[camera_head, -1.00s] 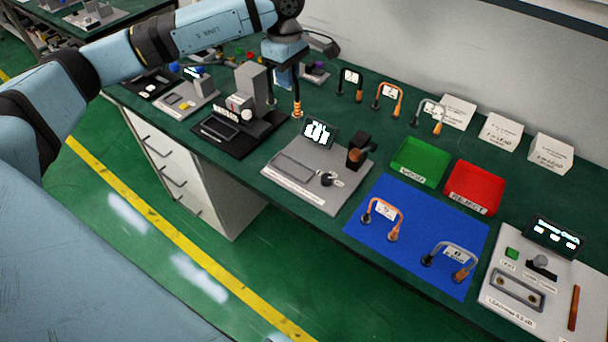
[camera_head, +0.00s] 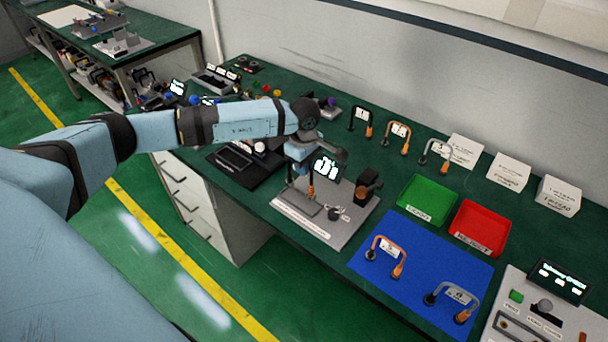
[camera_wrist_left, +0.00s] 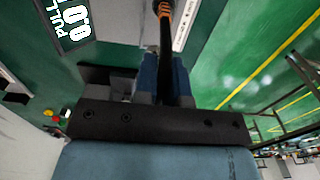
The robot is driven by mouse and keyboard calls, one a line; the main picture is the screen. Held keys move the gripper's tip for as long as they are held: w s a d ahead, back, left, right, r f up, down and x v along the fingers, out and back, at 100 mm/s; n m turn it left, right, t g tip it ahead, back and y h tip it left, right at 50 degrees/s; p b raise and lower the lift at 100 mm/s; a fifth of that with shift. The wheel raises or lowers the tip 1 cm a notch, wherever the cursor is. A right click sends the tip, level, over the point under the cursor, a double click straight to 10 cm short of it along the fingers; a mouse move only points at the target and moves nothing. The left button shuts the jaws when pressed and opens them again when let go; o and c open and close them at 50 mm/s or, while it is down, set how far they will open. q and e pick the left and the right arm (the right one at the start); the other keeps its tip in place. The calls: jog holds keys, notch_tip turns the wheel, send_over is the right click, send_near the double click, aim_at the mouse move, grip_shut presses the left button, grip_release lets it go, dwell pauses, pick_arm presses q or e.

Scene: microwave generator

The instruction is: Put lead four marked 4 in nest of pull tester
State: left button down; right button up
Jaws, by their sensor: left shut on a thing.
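My left gripper (camera_head: 302,168) is shut on a lead (camera_head: 311,190), which hangs down over the pull tester's left back part. The held lead's orange end shows, but its number does not. In the left wrist view the lead (camera_wrist_left: 165,12) runs black and orange out from between the gripper fingers (camera_wrist_left: 164,75). The pull tester (camera_head: 340,228) is a grey plate with a lit display (camera_head: 327,168), a flat grey block, a small round knob and a dark post with an orange-brown part (camera_head: 368,187). I cannot tell whether the lead touches the tester. My right gripper is not in view.
More leads stand at the back (camera_head: 398,133) and on a blue mat (camera_head: 410,272). Green (camera_head: 427,196) and red (camera_head: 482,224) trays and white boxes (camera_head: 509,171) are to the right. A black-based device (camera_head: 237,160) is left of the pull tester.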

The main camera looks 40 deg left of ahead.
pick_arm(q)
jog(key=shift+f, duration=0.55)
notch_tip(320, 180, down, 4)
jog(key=shift+r+p, duration=0.2)
jog(key=shift+p, duration=0.2)
jog(key=shift+f, duration=0.15)
jog(key=c, duration=1.2)
grip_release()
